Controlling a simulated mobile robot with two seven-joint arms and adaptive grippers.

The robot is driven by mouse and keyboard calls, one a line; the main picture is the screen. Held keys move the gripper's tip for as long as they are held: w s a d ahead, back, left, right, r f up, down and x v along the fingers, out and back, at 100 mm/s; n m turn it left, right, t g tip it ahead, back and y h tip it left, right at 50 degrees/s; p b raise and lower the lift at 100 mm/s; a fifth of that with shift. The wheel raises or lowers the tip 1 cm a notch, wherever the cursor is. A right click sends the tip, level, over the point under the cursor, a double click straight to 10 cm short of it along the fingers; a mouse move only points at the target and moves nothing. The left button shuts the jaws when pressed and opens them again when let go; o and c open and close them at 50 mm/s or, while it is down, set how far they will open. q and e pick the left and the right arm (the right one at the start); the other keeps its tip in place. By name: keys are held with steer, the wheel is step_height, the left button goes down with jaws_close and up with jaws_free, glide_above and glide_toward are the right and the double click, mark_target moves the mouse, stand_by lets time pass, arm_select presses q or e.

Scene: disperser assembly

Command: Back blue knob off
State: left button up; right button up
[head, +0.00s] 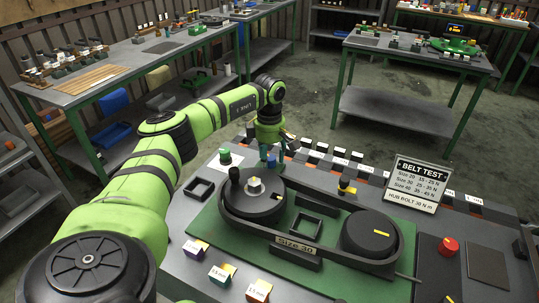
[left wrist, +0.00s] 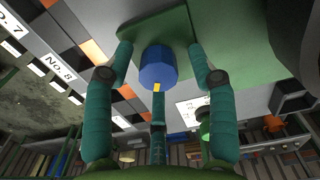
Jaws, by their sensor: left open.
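The blue knob (left wrist: 158,66), with a yellow mark on its side, stands on a green base plate (left wrist: 165,28) in the left wrist view. My left gripper (left wrist: 160,75) is open, with its teal fingers spread around the knob and gaps visible on both sides. The middle finger lies in front of the knob's lower side in that view; I cannot tell if it touches. In the head view my left gripper (head: 275,150) points down at the back edge of the belt rig and hides most of the knob. My right gripper is not in view.
The belt rig has two black pulleys, a left one (head: 253,198) and a right one (head: 369,234), in a belt labelled Size 30. A green knob (head: 225,156) stands left of the gripper. A BELT TEST sign (head: 417,184) and a red button (head: 448,246) are at right.

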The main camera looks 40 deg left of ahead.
arm_select(q)
steer(key=c, duration=1.1)
steer(key=shift+f, duration=0.1)
steer(key=shift+c, duration=0.2)
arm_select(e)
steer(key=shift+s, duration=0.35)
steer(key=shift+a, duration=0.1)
